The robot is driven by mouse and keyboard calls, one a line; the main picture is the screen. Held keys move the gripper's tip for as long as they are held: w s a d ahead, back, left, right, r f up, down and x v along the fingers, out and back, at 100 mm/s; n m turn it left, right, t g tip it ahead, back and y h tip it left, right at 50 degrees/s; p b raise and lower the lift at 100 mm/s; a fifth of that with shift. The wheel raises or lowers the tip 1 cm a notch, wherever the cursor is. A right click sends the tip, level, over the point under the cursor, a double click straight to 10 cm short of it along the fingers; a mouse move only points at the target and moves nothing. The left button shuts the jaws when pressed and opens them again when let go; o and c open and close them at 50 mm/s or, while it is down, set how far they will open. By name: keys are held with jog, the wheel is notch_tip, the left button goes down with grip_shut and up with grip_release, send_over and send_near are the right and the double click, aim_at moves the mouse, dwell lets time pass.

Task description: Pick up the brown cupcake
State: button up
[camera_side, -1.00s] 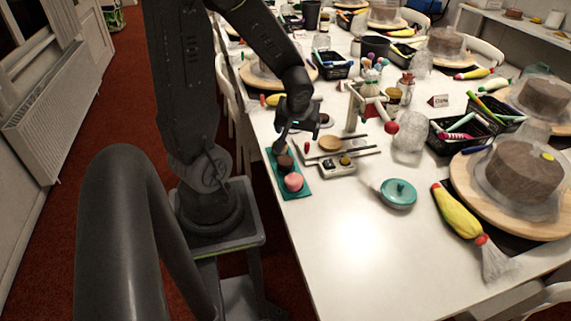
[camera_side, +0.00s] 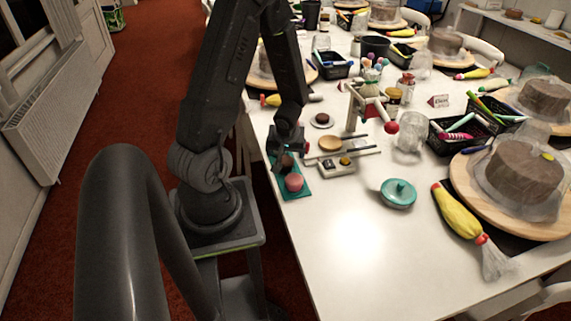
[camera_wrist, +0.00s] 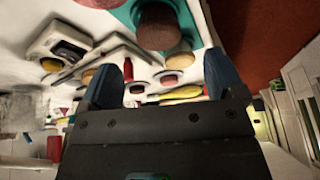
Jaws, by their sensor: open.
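The brown cupcake (camera_side: 286,163) sits on a teal tray (camera_side: 301,193) near the table's left edge, just behind a pink cupcake (camera_side: 293,182). My gripper (camera_side: 287,154) is open, low over the tray's far half, right at the brown cupcake and partly hiding it. In the wrist view my two blue fingers (camera_wrist: 165,82) stand wide apart. There, one cupcake (camera_wrist: 158,25) shows near the top edge on the teal tray, and another round cake-like thing (camera_wrist: 180,60) lies between the fingers. Nothing is seen held.
A small white device (camera_side: 338,168) and sticks lie right of the tray. A small plate with a chocolate piece (camera_side: 322,120) is behind. A teal lidded dish (camera_side: 398,192) stands to the right. A red and white stand (camera_side: 368,103) rises behind. The table's front is clear.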

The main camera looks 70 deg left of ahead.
aim_at(286, 160)
jog(key=shift+x, duration=3.05)
jog(key=shift+w+d, duration=0.1)
jog(key=c, duration=1)
